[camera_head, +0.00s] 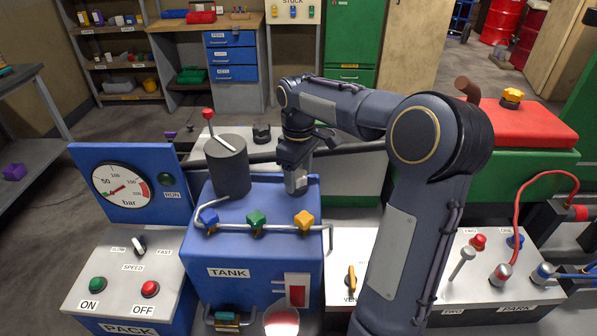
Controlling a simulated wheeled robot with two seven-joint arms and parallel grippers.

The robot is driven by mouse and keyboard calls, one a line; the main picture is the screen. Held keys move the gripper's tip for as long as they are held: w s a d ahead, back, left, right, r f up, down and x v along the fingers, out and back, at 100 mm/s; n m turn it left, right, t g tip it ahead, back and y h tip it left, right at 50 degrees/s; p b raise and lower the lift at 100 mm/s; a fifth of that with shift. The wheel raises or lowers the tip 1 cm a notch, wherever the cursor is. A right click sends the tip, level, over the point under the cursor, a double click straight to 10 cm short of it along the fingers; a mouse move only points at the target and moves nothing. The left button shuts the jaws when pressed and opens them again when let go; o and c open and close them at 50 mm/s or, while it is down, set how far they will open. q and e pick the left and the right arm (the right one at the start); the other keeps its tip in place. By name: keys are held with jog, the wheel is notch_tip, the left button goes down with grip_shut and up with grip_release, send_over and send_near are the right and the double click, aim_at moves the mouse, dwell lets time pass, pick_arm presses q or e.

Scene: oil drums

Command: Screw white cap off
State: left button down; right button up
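My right arm reaches in from the lower right, and its gripper (296,184) points down at the right part of the blue tank's (272,250) top. Pale grey finger parts show there, close to the tank top. I cannot tell whether they are apart or closed on something. No white cap can be clearly made out; the gripper may hide it. My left gripper is not in view.
A dark grey cylinder (227,168) with a red-knobbed lever (209,115) stands left of the gripper. A pipe with blue (209,219), green (256,222) and yellow (304,221) valve knobs runs along the tank front. A gauge panel (123,188) stands left.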

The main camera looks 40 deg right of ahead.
jog(key=c, duration=0.8)
jog(key=shift+o, duration=0.2)
jog(key=n+p, duration=0.1)
jog(key=n, duration=0.1)
jog(key=shift+d+r+n+p, duration=0.1)
jog(key=shift+r+n+p, duration=0.2)
jog(key=shift+p, duration=0.05)
jog(key=n+p, duration=0.1)
jog(key=n, duration=0.1)
jog(key=shift+w+f+n, duration=0.1)
jog(key=shift+n, duration=0.3)
jog(key=shift+f+n, duration=0.15)
jog(key=shift+n, duration=0.35)
jog(key=shift+d, duration=0.1)
jog(key=n+p, duration=0.2)
jog(key=n, duration=0.1)
jog(key=shift+r, duration=0.25)
jog(key=n+p, duration=0.1)
jog(key=n, duration=0.1)
jog(key=shift+w+f+n, duration=0.1)
jog(key=shift+w+n, duration=0.05)
jog(key=shift+n, duration=0.15)
jog(key=shift+f+n, duration=0.1)
jog(key=shift+n, duration=0.2)
